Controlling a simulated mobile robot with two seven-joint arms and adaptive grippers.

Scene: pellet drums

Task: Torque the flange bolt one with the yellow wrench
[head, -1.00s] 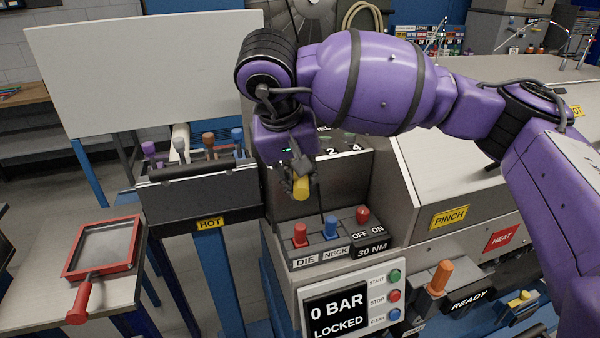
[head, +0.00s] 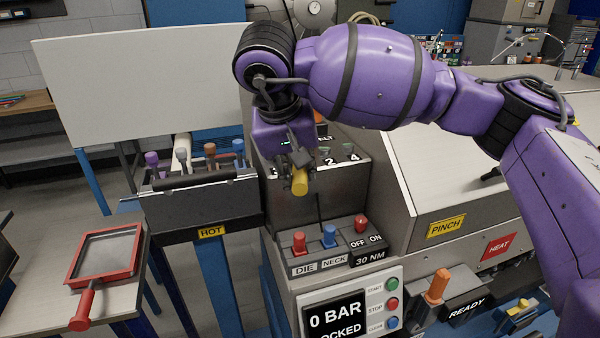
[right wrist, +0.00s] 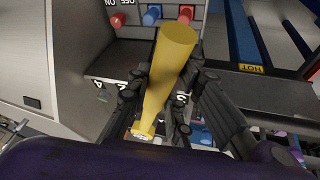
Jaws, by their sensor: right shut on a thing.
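My right gripper (head: 299,166) points down over the front panel of the grey machine. It is shut on the yellow wrench (head: 301,182), of which a plain round yellow handle shows. In the right wrist view the yellow wrench (right wrist: 168,70) runs lengthwise between the fingers of my right gripper (right wrist: 162,98). Its far end is hidden in the head view. The numbered flange panel (head: 342,165) lies just behind and right of the gripper, with 2 and 4 readable. Flange bolt one is hidden or cannot be made out. I cannot tell whether the wrench touches a bolt. My left gripper is out of view.
Red (head: 299,243) and blue (head: 329,236) knobs and a red switch (head: 361,224) stand below the gripper. A dark rack (head: 200,205) marked HOT holds several handled tools at the left. A red-framed tray (head: 105,256) lies on a table.

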